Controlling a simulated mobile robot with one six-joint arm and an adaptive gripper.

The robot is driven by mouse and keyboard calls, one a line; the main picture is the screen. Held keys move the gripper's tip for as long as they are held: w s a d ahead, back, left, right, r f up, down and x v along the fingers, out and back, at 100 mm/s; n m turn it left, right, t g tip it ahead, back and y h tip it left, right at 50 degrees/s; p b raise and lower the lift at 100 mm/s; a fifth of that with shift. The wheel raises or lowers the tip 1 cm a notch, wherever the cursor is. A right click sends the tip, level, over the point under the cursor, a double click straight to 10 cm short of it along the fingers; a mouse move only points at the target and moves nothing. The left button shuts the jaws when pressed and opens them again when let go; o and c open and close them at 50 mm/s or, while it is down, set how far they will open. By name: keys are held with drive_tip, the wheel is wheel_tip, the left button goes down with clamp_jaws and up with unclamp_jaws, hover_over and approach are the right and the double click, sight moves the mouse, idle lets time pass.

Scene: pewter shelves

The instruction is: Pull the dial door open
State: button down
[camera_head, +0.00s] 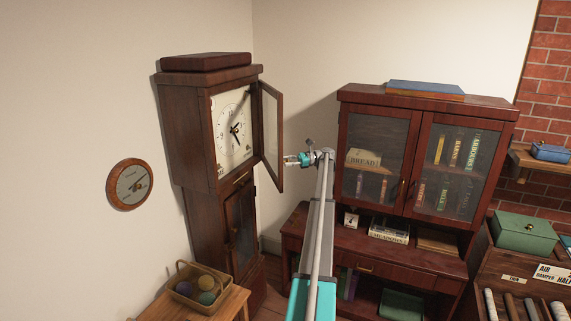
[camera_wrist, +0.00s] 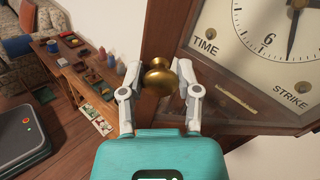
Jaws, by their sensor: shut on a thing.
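The tall wooden clock (camera_head: 197,130) stands in the left part of the head view, with a white dial (camera_head: 231,127). Its glazed dial door (camera_head: 270,135) is swung out to the right, away from the dial. My gripper (camera_head: 300,160) is at the right side of the door's free edge. In the wrist view my gripper (camera_wrist: 157,82) is shut on a round brass knob (camera_wrist: 158,76), with one finger on each side of it. The dial (camera_wrist: 265,40), marked TIME and STRIKE, shows at the upper right of the wrist view. The knob is hidden in the head view.
A glass-fronted bookcase (camera_head: 425,100) stands right of my arm. A small table with a basket of yarn balls (camera_head: 201,285) stands in front of the clock. A round wall gauge (camera_head: 130,185) hangs at left. A dark box (camera_wrist: 35,138) shows at lower left in the wrist view.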

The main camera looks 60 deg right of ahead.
drive_tip(key=shift+w+a, duration=0.1)
drive_tip(key=shift+c, duration=1.5)
unclamp_jaws()
drive_tip(key=shift+w+a, duration=0.1)
drive_tip(key=shift+w, duration=0.05)
